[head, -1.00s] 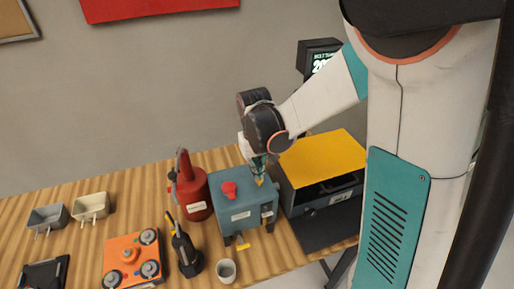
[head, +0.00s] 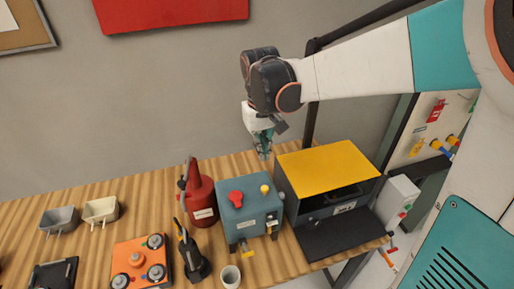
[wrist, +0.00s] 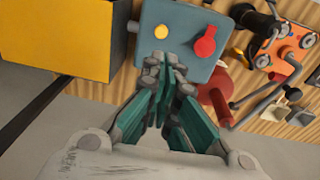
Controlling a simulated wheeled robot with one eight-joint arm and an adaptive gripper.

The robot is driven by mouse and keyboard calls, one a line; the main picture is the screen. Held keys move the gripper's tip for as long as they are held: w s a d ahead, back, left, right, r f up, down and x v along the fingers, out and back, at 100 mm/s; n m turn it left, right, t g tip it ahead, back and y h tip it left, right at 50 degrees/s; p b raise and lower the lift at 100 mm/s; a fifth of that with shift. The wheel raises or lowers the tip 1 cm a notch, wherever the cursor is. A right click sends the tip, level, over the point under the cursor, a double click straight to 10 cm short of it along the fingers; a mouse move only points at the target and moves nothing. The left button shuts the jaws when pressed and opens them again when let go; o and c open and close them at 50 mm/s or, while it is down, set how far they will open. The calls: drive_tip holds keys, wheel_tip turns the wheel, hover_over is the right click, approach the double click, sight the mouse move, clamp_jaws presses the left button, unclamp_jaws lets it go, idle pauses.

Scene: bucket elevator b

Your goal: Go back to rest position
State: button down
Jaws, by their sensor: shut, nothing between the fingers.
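My gripper (head: 263,150) is shut and empty. In the head view it hangs in the air above the back of the table, pointing down, near the blue-grey box and the yellow-topped box. The wrist view shows its teal fingers (wrist: 165,95) together, in front of the blue-grey box (wrist: 188,40). That box (head: 250,217) carries a red knob (head: 236,198) and a small yellow knob (head: 265,189) on top. My arm reaches in from the right, above the yellow-topped box.
A yellow-topped dark box (head: 326,168) stands to the right, its front flap lowered. A red can (head: 201,197), a black tool (head: 190,255), a grey cup (head: 230,277), an orange panel (head: 140,265) and two bins (head: 101,210) stand on the wooden table (head: 75,240). The air above is clear.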

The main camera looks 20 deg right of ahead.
idle(0.4)
drive_tip(key=s+f+t+b, duration=0.6)
drive_tip(key=s+f+b, duration=1)
drive_tip(key=b, duration=0.6)
drive_tip(key=shift+s+d+f+t+y, duration=0.3)
drive_tip(key=shift+s+d+f, duration=0.1)
drive_tip(key=shift+f, duration=0.5)
